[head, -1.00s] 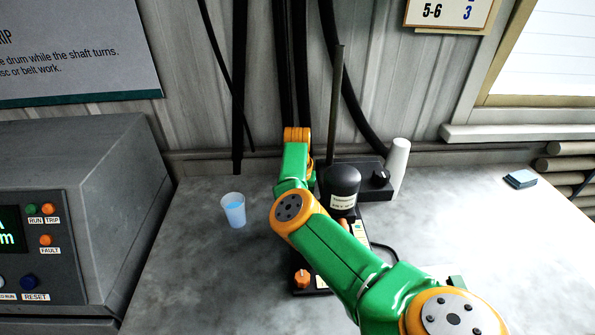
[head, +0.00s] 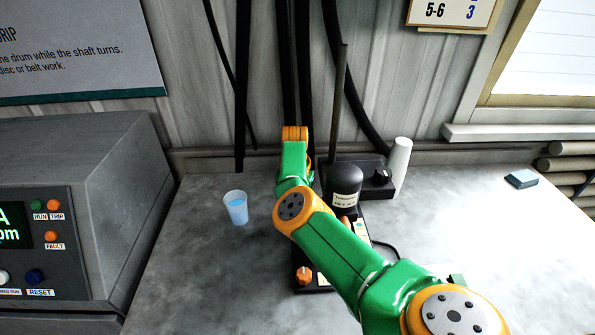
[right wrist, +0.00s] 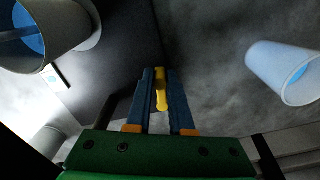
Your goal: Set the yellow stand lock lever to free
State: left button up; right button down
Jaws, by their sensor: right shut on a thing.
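The yellow stand lock lever (right wrist: 162,101) shows in the right wrist view, between the blue fingers of my right gripper (right wrist: 160,76). The fingers are shut on it. I cannot tell from these frames whether it stands at lock or free. In the head view my green and orange right arm covers the lever and the gripper. The disperser (head: 345,180) has a dark motor head with a label, beside a tall thin column (head: 338,110). Its dark base is partly hidden by my arm. My left gripper is not in view.
A cup with blue liquid (head: 236,209) stands left of my arm. An orange knob (head: 304,274) is on the base. A grey control box (head: 90,190) fills the left.

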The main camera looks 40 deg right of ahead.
jog(key=shift+w+a+m, duration=0.15)
jog(key=shift+w+m, duration=0.15)
jog(key=shift+m, duration=0.5)
jog(key=shift+w+a+f+m+b, duration=0.15)
jog(key=shift+w+m+b, duration=0.2)
jog(key=shift+m+b, duration=0.35)
jog(key=shift+w+a+m+b, duration=0.15)
jog(key=shift+w+m+b, duration=0.3)
jog(key=shift+m+b, duration=0.6)
jog(key=shift+w+m, duration=0.2)
jog(key=shift+m, duration=0.25)
jog(key=shift+a, duration=0.1)
jog(key=c, duration=0.8)
grip_release()
jog(key=shift+s, duration=0.15)
